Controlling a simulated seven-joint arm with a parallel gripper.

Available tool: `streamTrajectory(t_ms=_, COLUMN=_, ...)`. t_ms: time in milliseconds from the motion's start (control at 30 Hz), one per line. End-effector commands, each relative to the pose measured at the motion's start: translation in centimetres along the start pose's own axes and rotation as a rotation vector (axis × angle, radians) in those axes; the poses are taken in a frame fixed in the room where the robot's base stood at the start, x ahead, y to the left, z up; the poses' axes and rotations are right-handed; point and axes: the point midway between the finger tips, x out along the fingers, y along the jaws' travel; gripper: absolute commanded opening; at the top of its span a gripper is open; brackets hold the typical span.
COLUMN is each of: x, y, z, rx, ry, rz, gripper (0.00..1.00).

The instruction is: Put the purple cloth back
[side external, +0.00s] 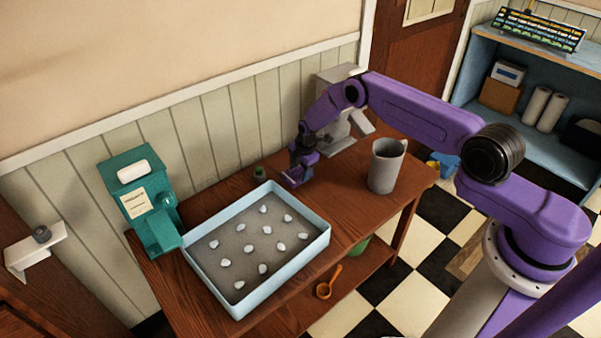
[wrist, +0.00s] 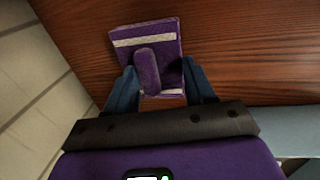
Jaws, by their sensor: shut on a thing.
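The purple cloth (wrist: 167,32) is folded, with pale stripes, and lies between my gripper's blue fingers in the wrist view. In the side external view the purple cloth (side external: 291,180) shows low under the wrist, at the table's wall side, behind the tray. My gripper (wrist: 160,88) is shut on a raised purple part of it. In the side external view my gripper (side external: 299,170) points down close to the wooden table (side external: 345,190). I cannot tell whether the cloth touches the tabletop.
A pale blue tray (side external: 283,278) with several white pebbles on grey stands in front. A teal dispenser (side external: 140,210) is at left, a small green object (side external: 259,173) by the wall. A grey pitcher (side external: 386,165) and grey machine (side external: 340,135) stand right. Bare wood lies between cloth and pitcher.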

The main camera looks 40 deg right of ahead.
Motion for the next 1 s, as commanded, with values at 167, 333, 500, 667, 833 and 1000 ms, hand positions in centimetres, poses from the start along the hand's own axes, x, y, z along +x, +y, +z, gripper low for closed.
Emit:
streamTrajectory(t_ms=167, x=1.4, y=-0.3, z=0.0, rx=0.000, ry=0.000, rz=0.001, gripper=0.25)
streamTrajectory(t_ms=333, x=1.4, y=-0.2, z=0.0, rx=0.000, ry=0.000, rz=0.003, gripper=0.25)
streamTrajectory(t_ms=500, x=1.5, y=-0.3, z=0.0, rx=0.000, ry=0.000, rz=0.002, gripper=0.25)
streamTrajectory(t_ms=667, x=1.6, y=-0.3, z=0.0, rx=0.000, ry=0.000, rz=0.002, gripper=0.80)
streamTrajectory(t_ms=833, x=1.6, y=-0.3, z=0.0, rx=0.000, ry=0.000, rz=0.002, gripper=0.80)
streamTrajectory(t_ms=1000, x=1.4, y=-0.2, z=0.0, rx=0.000, ry=0.000, rz=0.003, gripper=0.80)
